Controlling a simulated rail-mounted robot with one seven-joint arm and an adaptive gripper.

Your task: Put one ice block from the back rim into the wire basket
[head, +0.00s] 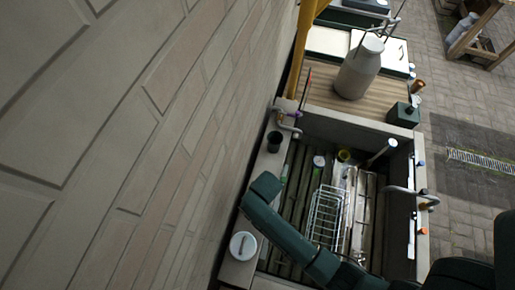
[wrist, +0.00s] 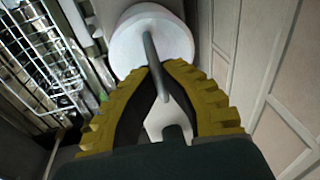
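The wire basket (head: 325,216) stands inside the sunken trough, and its white wires also show at the left of the wrist view (wrist: 45,60). A white round thing (head: 243,246) sits on the wall-side rim, and in the wrist view it (wrist: 125,40) is just beyond my fingertips. I cannot make out an ice block for certain. My gripper (wrist: 161,68) has its yellow fingers arched in with the tips close together. A grey bar with a forked pale end (wrist: 170,122) runs between them. I cannot tell if they clamp it. In the head view my gripper is not clear.
The brick wall (head: 130,150) runs close along the wall-side rim. A dark cup (head: 274,141) stands on that rim. A metal churn (head: 358,70) stands on the wooden counter beyond the trough. A curved pipe (head: 408,193) and small items line the opposite rim.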

